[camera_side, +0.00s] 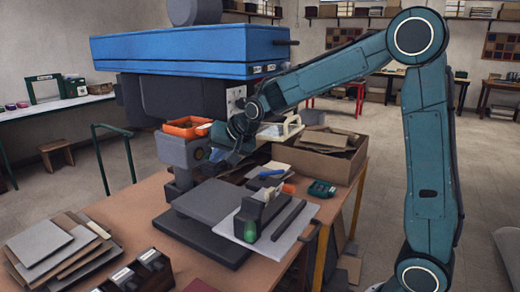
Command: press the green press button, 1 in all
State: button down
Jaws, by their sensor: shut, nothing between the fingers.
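The green press button (250,231) shows as a small green round spot on the near end of a dark control box. The box lies on a light grey plate (283,238) at the front of the bench. My gripper (207,172) is at the end of the teal arm, behind and above the button and to its left, close to the grey machine head. It is shut with nothing in it, and it is apart from the button. The fingertips are small and dark against the machine, so their exact outline is hard to make out.
A blue-topped press machine (185,50) overhangs the bench, with a dark base plate (200,238) below. A cardboard box (318,163), an orange tray (186,128) and a dark green object (321,188) stand around. Stacked boards (55,250) lie at the left front.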

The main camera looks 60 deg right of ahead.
dwell(0.3)
jog(key=shift+s, duration=0.95)
jog(key=shift+s, duration=2.5)
jog(key=s+a+n+g, duration=0.1)
jog(key=s+n, duration=0.3)
jog(key=s, duration=0.8)
jog(key=s+a+r+n+g+y, duration=0.1)
jog(key=s+a+n, duration=0.3)
jog(key=s, duration=0.9)
jog(key=shift+s+a+r+n+g, duration=0.2)
jog(key=shift+a+n+g, duration=0.15)
jog(key=shift+g, duration=0.25)
